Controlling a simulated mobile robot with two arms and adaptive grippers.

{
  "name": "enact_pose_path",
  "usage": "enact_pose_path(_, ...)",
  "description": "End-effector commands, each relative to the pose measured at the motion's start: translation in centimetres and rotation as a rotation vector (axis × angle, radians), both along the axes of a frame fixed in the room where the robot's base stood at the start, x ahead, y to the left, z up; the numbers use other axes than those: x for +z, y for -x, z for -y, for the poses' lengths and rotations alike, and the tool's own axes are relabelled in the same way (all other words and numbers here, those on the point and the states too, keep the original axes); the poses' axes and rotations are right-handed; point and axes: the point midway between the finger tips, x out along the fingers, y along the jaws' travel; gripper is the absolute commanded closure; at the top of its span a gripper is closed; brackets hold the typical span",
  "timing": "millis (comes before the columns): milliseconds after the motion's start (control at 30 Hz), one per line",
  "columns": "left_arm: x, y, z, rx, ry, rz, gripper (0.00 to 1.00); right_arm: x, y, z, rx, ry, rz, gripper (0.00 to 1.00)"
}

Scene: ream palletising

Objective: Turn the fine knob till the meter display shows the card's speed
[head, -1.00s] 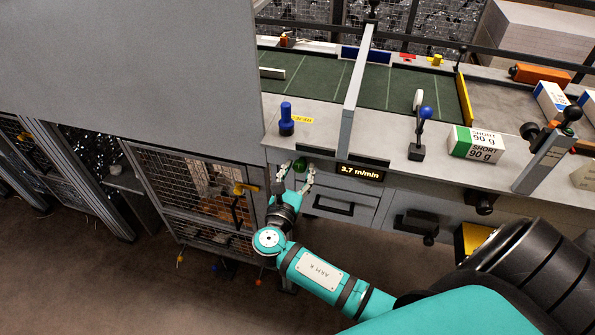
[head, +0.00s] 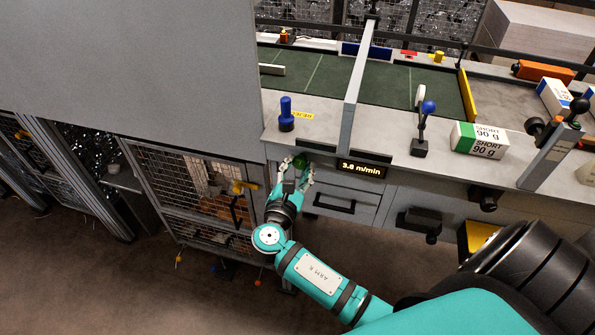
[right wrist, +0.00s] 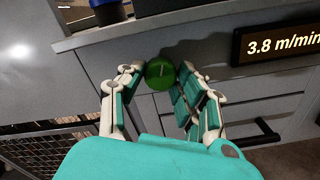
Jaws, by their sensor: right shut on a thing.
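The green fine knob (right wrist: 160,73) sits on the front panel of the machine, with a pale line on its face. My right gripper (right wrist: 161,80) is shut on the knob, one finger on each side; it also shows in the head view (head: 299,174). The meter display (head: 361,169) is to the right of the knob and reads 3.8 m/min; it also shows in the right wrist view (right wrist: 280,42). I cannot make out a card with a speed in these views. My left gripper is not in view.
A blue knob (head: 286,114) stands on the ledge above, with a blue-tipped lever (head: 422,130) further right. A green and white ream (head: 479,140) lies beside the lever. A drawer (head: 340,203) is below the display. A mesh cage (head: 200,195) stands left of my gripper.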

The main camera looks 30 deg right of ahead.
Motion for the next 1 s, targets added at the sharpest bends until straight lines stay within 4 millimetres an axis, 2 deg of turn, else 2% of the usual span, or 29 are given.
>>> enact_pose_path(100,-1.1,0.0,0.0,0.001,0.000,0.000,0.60,-0.4,0.0,0.0,0.000,-0.062,0.071,0.98)
enact_pose_path(400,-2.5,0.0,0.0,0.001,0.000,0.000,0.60,-0.3,0.0,0.0,0.000,-0.181,0.211,0.98)
enact_pose_path(1000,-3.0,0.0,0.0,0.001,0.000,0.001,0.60,-0.1,0.0,0.0,-0.001,-0.239,0.276,0.98)
